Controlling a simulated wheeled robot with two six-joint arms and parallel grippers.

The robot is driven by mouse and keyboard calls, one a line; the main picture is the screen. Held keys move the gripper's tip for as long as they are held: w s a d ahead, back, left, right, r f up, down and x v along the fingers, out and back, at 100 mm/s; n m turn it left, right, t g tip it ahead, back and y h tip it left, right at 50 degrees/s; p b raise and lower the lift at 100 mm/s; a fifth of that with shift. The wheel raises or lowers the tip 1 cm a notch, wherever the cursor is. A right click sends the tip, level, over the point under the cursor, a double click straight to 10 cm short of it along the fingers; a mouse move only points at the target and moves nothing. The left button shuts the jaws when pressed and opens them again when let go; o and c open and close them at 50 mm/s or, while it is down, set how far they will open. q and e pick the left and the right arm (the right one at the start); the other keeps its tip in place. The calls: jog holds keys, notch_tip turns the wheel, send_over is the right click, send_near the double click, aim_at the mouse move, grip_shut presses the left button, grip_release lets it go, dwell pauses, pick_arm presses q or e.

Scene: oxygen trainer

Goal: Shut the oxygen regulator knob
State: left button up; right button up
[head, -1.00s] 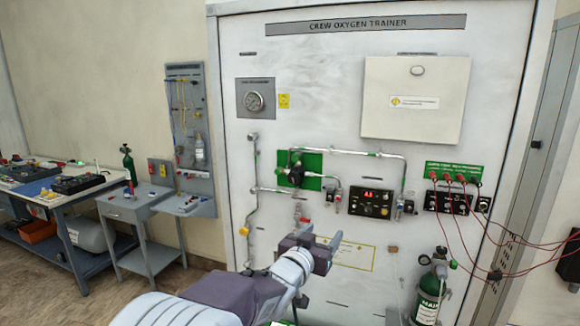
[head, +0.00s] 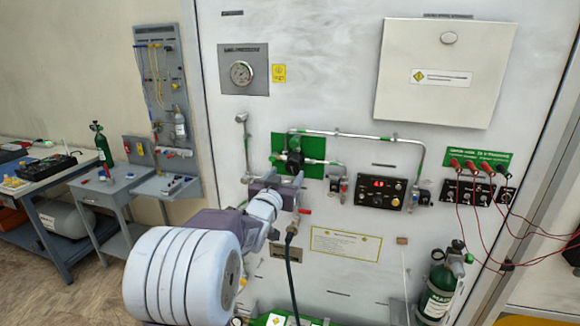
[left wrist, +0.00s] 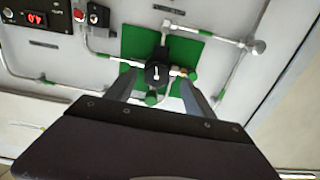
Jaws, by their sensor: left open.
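The black oxygen regulator knob (head: 293,163) sits on a green plate (head: 313,146) on the white panel. In the left wrist view the round knob (left wrist: 157,74) has a white mark on its face. My left gripper (head: 284,180) is open just in front of and below the knob in the head view. In the left wrist view its two fingers stand on either side of the knob, with gaps showing; I cannot tell how far the knob is between them in depth. My right gripper is not in view.
Metal pipes (head: 360,135) run beside the regulator. A control box with a red display (head: 380,191) is to the right. A green cylinder (head: 437,293) and red cables (head: 480,225) are further right. A gauge (head: 241,73) is above left; a dark hose (head: 290,275) hangs below.

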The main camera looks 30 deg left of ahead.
aim_at(292, 168)
pick_arm(q)
jog(key=w, duration=0.1)
jog(key=w+p, duration=0.1)
jog(key=w, duration=0.1)
jog(key=shift+a+r, duration=0.15)
jog(key=shift+r, duration=0.15)
jog(key=shift+w, duration=0.3)
jog(key=shift+w+a+f, duration=0.1)
jog(key=shift+w+a, duration=0.05)
grip_shut()
